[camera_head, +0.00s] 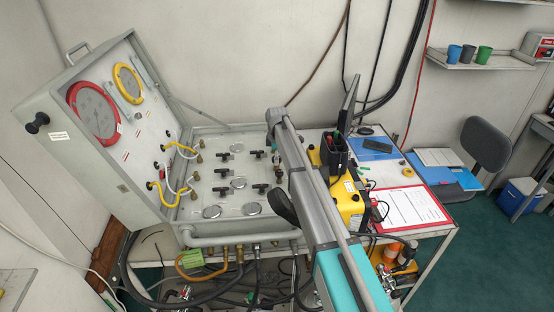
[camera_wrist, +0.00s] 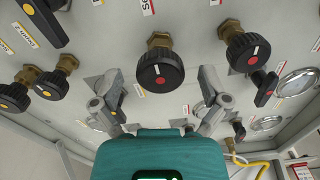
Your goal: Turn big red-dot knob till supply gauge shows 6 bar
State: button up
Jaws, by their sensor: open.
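In the wrist view a black knob with a red dot (camera_wrist: 160,70) on a brass stem stands at the middle of the grey panel. A second red-dot black knob (camera_wrist: 247,52) stands to its right. They look similar in size, so I cannot tell which is the big one. My gripper (camera_wrist: 155,84) is open, its fingers apart on either side below the middle knob, with no clear contact. Round gauges (camera_wrist: 298,82) show at the right edge. The head view shows a red-rimmed gauge (camera_head: 94,110) and a yellow-rimmed gauge (camera_head: 128,83). No reading is legible, and I cannot tell which is the supply gauge.
Yellow-dot knobs (camera_wrist: 48,84) and black lever handles (camera_wrist: 265,90) crowd the panel nearby. In the head view, the open case lid (camera_head: 75,165) rises at left. A yellow case (camera_head: 350,200) and a clipboard (camera_head: 409,208) lie on the table at right.

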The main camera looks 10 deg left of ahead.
jog(key=c, duration=1.1)
jog(key=shift+c, duration=0.2)
